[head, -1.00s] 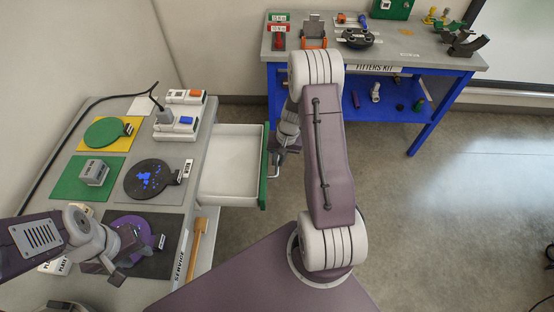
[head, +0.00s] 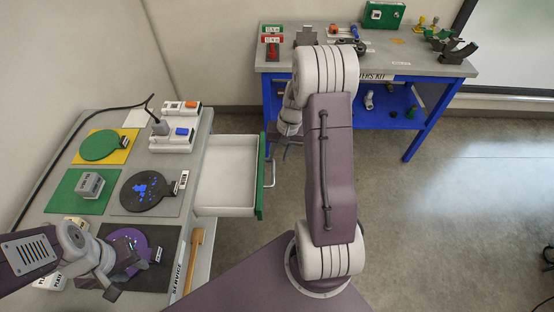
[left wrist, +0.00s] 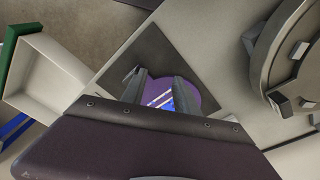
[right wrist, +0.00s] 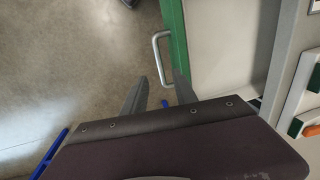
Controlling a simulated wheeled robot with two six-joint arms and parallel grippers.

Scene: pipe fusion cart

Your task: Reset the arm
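My left arm comes in from the left in the head view. Its gripper (head: 122,276) hangs over the purple disc (head: 125,243) on a dark mat at the near end of the grey service bench. In the left wrist view the two fingers (left wrist: 160,82) are apart, with the purple disc (left wrist: 205,96) behind them and nothing held. My right arm (head: 331,165) stands upright in the middle of the head view. Its gripper (head: 289,135) is just right of the open drawer's handle. In the right wrist view its fingers (right wrist: 150,62) are apart and empty, left of the handle (right wrist: 160,58).
The white drawer (head: 226,172) with a green front stands open from the service bench (head: 198,212). A green disc (head: 100,145), a grey block (head: 89,185) and a dark blue-speckled disc (head: 147,190) lie on the bench. A blue fitters kit table (head: 425,68) stands behind. Floor at right is clear.

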